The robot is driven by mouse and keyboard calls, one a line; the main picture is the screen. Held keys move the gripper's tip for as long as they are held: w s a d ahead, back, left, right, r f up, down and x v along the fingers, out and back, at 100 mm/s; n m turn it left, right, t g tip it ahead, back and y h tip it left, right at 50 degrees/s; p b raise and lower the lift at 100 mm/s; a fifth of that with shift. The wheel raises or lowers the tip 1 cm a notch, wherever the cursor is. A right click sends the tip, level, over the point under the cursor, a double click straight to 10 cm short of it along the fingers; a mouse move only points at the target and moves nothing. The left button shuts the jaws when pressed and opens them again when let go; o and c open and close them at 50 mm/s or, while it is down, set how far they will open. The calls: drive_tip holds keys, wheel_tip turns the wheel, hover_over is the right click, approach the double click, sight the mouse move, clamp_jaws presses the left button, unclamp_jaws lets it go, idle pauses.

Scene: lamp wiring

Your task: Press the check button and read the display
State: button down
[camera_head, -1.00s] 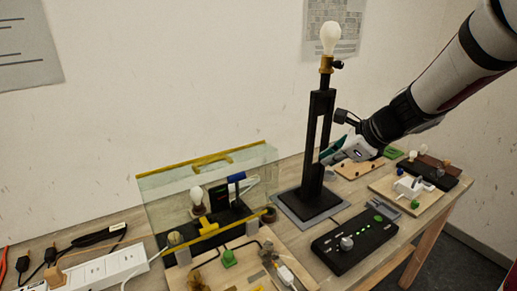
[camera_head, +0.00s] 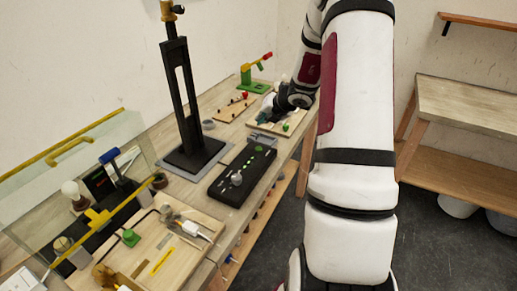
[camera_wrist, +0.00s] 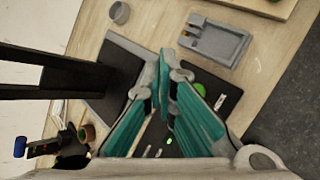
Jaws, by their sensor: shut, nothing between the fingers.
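My gripper (camera_head: 266,108) is beyond the box's far end in the head view. In the wrist view my teal gripper fingers (camera_wrist: 172,62) are shut and empty, and they partly hide the black box. The green button (camera_wrist: 199,89) shows beside the right finger. I cannot make out a readable display.
The black lamp stand (camera_head: 185,100) rises left of the box. A grey tray (camera_wrist: 215,42) lies past the button. A glass screen with a yellow bar (camera_head: 62,150) and a wiring board (camera_head: 150,250) stand at front left. Another table (camera_head: 470,110) is at right.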

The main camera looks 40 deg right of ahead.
drive_tip(key=shift+f, duration=0.1)
drive_tip(key=b, duration=0.7)
hover_over(261, 147)
wheel_tip(261, 147, down, 7)
drive_tip(key=shift+a, duration=0.1)
drive_tip(key=shift+f+b, duration=0.4)
drive_tip(key=shift+f, duration=0.4)
drive_tip(key=shift+f, duration=0.1)
idle(0.4)
drive_tip(key=shift+f+b, duration=0.3)
drive_tip(key=shift+b, duration=0.1)
drive_tip(key=shift+f+b, duration=0.35)
idle(0.7)
drive_tip(key=shift+s+r, duration=0.1)
drive_tip(key=shift+r+p, duration=0.7)
